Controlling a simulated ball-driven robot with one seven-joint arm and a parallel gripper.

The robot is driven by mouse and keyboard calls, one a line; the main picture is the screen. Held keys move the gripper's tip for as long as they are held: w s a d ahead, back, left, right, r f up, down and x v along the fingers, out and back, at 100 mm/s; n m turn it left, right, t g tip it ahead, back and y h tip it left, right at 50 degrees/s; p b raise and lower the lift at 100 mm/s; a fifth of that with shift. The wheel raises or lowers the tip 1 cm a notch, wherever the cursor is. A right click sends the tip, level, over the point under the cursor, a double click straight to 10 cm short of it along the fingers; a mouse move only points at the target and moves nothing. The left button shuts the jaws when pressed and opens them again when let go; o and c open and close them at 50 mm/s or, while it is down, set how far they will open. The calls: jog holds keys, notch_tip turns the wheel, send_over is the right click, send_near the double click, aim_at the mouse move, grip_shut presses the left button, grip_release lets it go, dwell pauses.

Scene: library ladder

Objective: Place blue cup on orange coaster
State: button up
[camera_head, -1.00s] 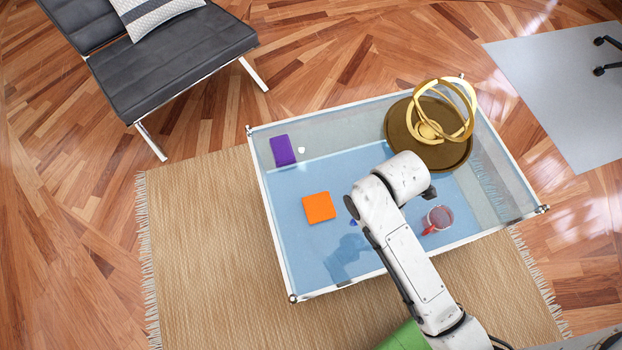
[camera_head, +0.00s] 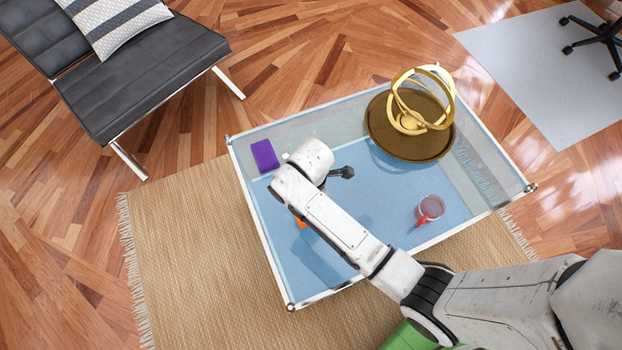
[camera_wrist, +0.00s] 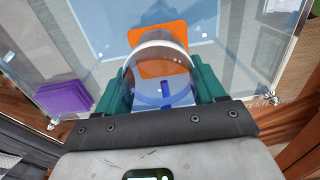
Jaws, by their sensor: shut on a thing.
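The blue cup (camera_wrist: 160,92) is clear glass with a blue rim and blue handle. In the wrist view it sits between the green fingers of my gripper (camera_wrist: 160,88), which is shut on it. The orange coaster (camera_wrist: 160,36) is a flat square on the glass table, seen beyond and partly through the cup. The gap between cup and coaster cannot be judged. In the head view only a small corner of the orange coaster (camera_head: 300,222) shows beside my arm. My arm hides the gripper and blue cup there.
A purple square (camera_head: 264,155) lies on the table's far left; it also shows in the wrist view (camera_wrist: 63,97). A clear cup with a red handle (camera_head: 430,208) stands at right. A gold ring ornament (camera_head: 420,105) on a round brown tray (camera_head: 405,148) stands at the back.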

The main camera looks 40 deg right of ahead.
jog(key=shift+f, duration=1.5)
jog(key=shift+f+b, duration=0.2)
jog(key=shift+b, duration=0.1)
jog(key=o, duration=1.1)
jog(key=shift+o, duration=0.2)
notch_tip(320, 180, up, 12)
jog(key=p, duration=0.3)
jog(key=s+d+r+m, duration=0.2)
jog(key=s+m, duration=0.5)
jog(key=s, duration=0.1)
jog(key=s+d+r+m+t, duration=0.1)
jog(key=s+d+r+m, duration=0.1)
jog(key=s+m, duration=0.5)
jog(key=shift+s+d+r+m, duration=0.3)
jog(key=shift+s+d+m, duration=0.1)
jog(key=shift+d, duration=0.4)
